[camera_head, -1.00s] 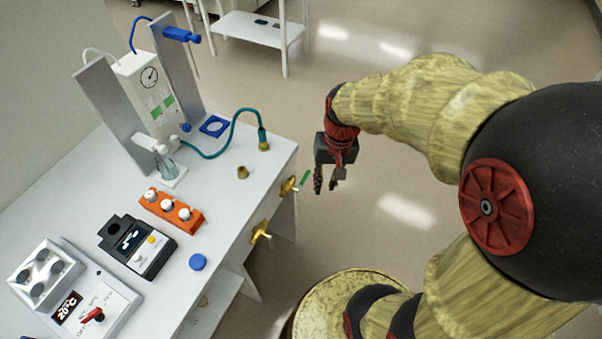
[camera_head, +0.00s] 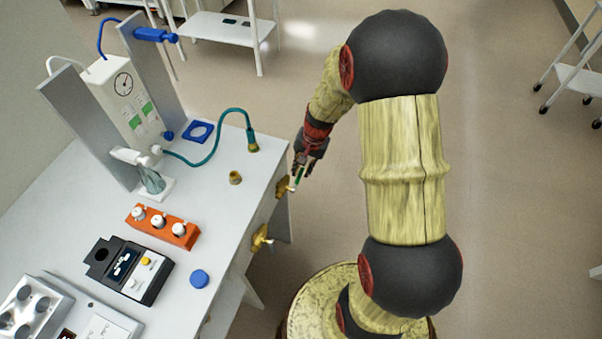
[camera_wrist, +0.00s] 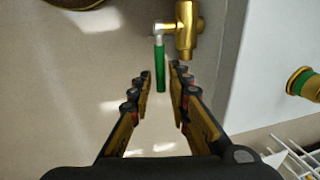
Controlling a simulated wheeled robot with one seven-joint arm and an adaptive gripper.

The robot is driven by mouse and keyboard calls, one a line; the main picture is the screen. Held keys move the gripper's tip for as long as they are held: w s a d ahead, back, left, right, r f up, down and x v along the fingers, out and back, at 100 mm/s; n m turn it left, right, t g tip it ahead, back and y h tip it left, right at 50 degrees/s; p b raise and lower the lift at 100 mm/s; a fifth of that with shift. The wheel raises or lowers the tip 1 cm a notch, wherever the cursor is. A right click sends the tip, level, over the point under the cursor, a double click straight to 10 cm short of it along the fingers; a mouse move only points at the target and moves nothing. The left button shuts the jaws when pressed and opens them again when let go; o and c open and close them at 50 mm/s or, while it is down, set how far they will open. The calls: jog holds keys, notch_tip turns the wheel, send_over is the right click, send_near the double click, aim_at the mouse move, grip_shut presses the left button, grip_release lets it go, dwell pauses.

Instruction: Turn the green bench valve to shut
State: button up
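The green bench valve is a brass body (camera_wrist: 186,30) with a green lever handle (camera_wrist: 160,68), on the front edge of the bench. In the head view its brass body (camera_head: 282,188) shows at the bench edge, with the green handle (camera_head: 299,174) beside my gripper (camera_head: 299,165). In the wrist view the handle points down the picture, between the tips of my gripper (camera_wrist: 154,80). The gripper is open, with a gap on both sides of the handle. Whether the fingers touch it cannot be told, but they look apart from it.
A second brass valve (camera_head: 261,238) sits nearer along the same bench edge. The white bench (camera_head: 225,215) holds an orange block with white knobs (camera_head: 162,226), a black device (camera_head: 130,268) and a blue cap (camera_head: 199,279).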

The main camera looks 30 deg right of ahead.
jog(key=shift+w+a+f, duration=0.1)
jog(key=shift+w+f, duration=0.05)
jog(key=shift+f, duration=0.75)
jog(key=shift+c, duration=1.4)
grip_shut()
